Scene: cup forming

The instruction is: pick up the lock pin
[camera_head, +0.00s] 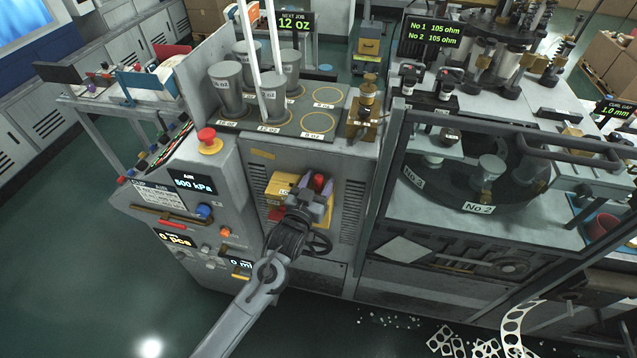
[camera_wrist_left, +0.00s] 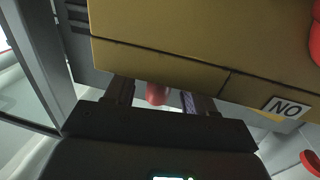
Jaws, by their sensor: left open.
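A red knob (camera_head: 318,181), which looks like the lock pin's head, shows at the yellow block (camera_head: 282,184) on the front of the grey machine. In the left wrist view the red knob (camera_wrist_left: 157,94) sits between the fingers, below the edge of the yellow block (camera_wrist_left: 165,60). My left gripper (camera_head: 314,187) is open, with one finger on each side of the knob. I see a gap at both sides, so it does not look gripped. The pin's shaft is hidden. My right gripper does not show.
A handwheel (camera_head: 319,243) is close below my left gripper. A panel with a red emergency button (camera_head: 209,138) stands to the left. Cups (camera_head: 228,88) stand on the dark plate above. A barred guard (camera_head: 510,145) is at the right.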

